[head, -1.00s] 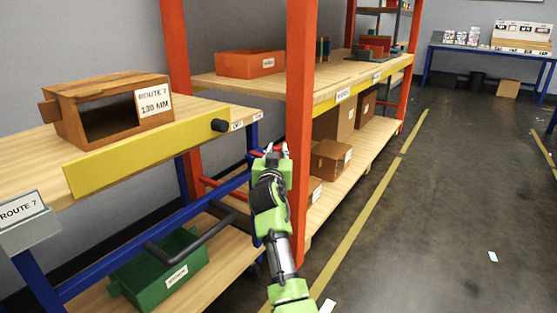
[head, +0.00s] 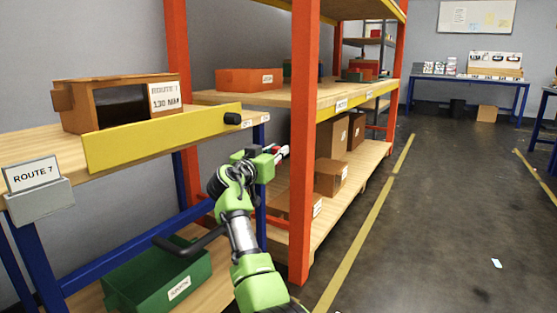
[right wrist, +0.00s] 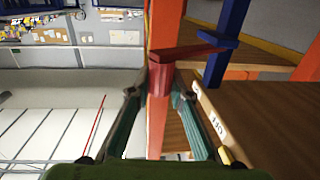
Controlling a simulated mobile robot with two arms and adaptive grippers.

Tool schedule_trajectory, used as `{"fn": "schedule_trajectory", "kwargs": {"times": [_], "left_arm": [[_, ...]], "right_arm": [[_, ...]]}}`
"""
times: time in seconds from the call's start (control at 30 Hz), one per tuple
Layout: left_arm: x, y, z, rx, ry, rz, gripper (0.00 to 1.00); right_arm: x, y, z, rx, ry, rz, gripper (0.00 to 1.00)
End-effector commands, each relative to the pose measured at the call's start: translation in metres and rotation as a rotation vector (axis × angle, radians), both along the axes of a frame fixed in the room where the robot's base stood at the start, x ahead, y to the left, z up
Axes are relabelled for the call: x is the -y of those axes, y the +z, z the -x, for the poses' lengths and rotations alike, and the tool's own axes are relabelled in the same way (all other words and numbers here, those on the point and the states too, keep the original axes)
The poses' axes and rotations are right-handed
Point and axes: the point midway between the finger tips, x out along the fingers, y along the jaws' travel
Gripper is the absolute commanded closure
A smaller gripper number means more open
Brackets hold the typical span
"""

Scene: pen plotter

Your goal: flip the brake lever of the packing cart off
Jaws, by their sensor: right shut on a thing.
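The packing cart has a wooden top, a blue frame and a yellow front board (head: 160,140) with a black knob (head: 232,119) at its right end. Two small white labels (head: 256,120), too small to read surely, sit at the cart's right corner. My right gripper (head: 282,152) is at that corner, just below the labels, pointing right. It is shut on the red brake lever, mostly hidden in the head view. In the right wrist view, the lever's red round grip (right wrist: 160,80) is between the fingers, and its red arm runs to a blue post (right wrist: 226,45).
An orange-post shelf (head: 303,130) stands close behind the gripper, with cardboard boxes (head: 331,177) on its lower board. A wooden box (head: 120,83) sits on the cart top, a green bin (head: 160,275) below. The floor to the right is open.

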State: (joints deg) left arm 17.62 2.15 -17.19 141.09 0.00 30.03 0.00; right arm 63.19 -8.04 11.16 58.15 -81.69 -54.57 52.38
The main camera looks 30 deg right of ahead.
Motion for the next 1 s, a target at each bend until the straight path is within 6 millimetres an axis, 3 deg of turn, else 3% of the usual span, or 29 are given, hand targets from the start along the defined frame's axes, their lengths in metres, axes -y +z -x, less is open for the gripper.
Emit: {"fn": "schedule_trajectory", "kwargs": {"times": [0.57, 0.6, 0.67, 1.0], "left_arm": [[0.0007, 0.0024, 0.0041, 0.016, 0.001, -0.002, 0.78], [0.0008, 0.0024, 0.0042, 0.016, 0.001, -0.002, 0.78], [0.0008, 0.0023, 0.0041, 0.016, 0.001, -0.002, 0.78], [-0.0001, 0.0024, 0.0047, 0.019, 0.000, 0.000, 0.78]], "right_arm": [[-0.0020, 0.0003, -0.0008, 0.000, -0.027, -0.001, 1.00], [-0.0022, 0.0003, -0.0008, 0.000, -0.027, -0.001, 0.78], [-0.0022, 0.0002, -0.0008, 0.000, -0.026, -0.001, 0.63], [-0.0024, -0.0002, -0.0004, -0.001, -0.027, -0.001, 0.63]]}}
